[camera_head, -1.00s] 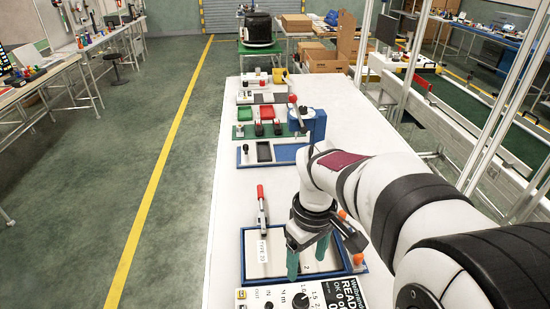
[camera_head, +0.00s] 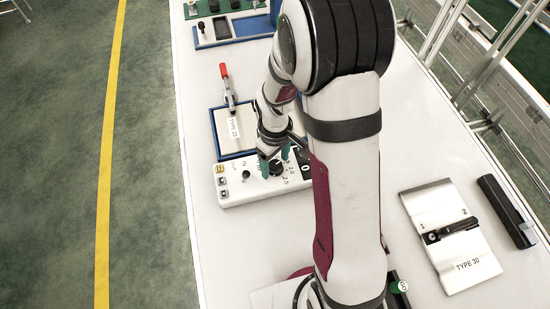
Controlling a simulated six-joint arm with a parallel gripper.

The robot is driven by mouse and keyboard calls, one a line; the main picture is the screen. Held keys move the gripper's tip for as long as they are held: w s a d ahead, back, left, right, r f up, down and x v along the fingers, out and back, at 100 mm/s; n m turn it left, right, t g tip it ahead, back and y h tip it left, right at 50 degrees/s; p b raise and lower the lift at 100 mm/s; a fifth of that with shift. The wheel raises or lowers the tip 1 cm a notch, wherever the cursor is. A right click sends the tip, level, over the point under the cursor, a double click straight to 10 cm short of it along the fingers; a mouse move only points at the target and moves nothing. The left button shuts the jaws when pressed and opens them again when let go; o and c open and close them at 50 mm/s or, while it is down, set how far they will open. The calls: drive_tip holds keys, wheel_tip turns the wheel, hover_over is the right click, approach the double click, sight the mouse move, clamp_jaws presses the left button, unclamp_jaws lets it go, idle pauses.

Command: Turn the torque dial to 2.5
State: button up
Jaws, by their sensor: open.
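The torque dial (camera_head: 277,170) is a small black knob on the white control panel (camera_head: 236,193), near the picture's middle. Marks 2.0 and 2.5 show at its right side. Where its pointer stands is too small to tell. My gripper (camera_head: 275,161) is over the panel, with its teal fingers pointing down. The fingers are open, one to the left of the dial and one above right of it in the picture. Whether they touch the dial I cannot tell.
A blue-framed tray (camera_head: 217,130) marked TYPE 20 lies behind the panel, with a red-handled clamp (camera_head: 226,84) at its back. A TYPE 30 plate (camera_head: 465,265) and a black bar (camera_head: 506,212) lie at the right. The white table (camera_head: 196,95) is clear left of the panel.

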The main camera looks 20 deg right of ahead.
clamp_jaws()
drive_tip(key=shift+m, duration=0.3)
drive_tip(key=m, duration=0.3)
drive_tip(key=shift+m, duration=0.4)
drive_tip(key=m, duration=0.4)
drive_tip(key=shift+m, duration=0.3)
drive_tip(key=m, duration=0.8)
drive_tip(key=shift+m, duration=0.5)
